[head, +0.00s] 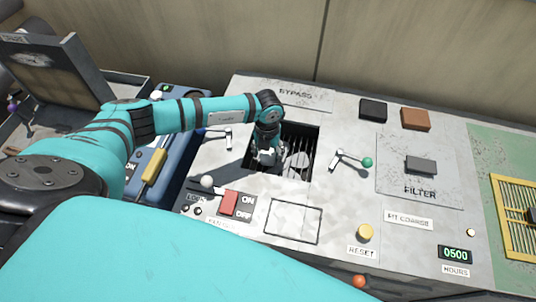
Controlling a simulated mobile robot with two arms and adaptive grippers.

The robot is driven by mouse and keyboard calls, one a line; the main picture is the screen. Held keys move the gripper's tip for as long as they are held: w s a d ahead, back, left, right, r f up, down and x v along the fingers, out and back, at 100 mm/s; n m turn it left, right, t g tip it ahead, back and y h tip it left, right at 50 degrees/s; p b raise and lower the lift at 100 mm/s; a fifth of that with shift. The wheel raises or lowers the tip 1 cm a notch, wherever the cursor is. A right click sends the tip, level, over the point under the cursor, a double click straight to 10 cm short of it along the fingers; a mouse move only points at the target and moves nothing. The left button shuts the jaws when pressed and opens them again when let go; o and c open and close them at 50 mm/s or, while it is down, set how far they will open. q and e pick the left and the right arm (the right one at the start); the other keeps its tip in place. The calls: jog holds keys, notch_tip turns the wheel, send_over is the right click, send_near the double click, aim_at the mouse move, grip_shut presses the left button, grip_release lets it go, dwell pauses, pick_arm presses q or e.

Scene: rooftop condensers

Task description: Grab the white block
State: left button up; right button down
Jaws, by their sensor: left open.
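My left gripper (268,155) reaches down over the dark square opening (302,132) in the grey bench top, near its left side. The gripper is open, but its fingers are small and partly hidden by its own wrist. I cannot clearly make out a white block; a pale patch shows at the fingertips, and I cannot tell whether it is a block or part of the gripper. A pale round shape (299,161) lies inside the opening, right of the gripper. My right gripper is not in view.
A black block (373,110) and a brown block (415,120) lie at the back right. A green-knobbed lever (367,162) stands right of the opening. A red switch (229,203) and white knob (207,181) are in front-left. A yellow RESET button (365,232) is front-right.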

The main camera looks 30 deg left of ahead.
pick_arm(q)
jog(key=c, duration=0.4)
jog(key=shift+c, duration=0.2)
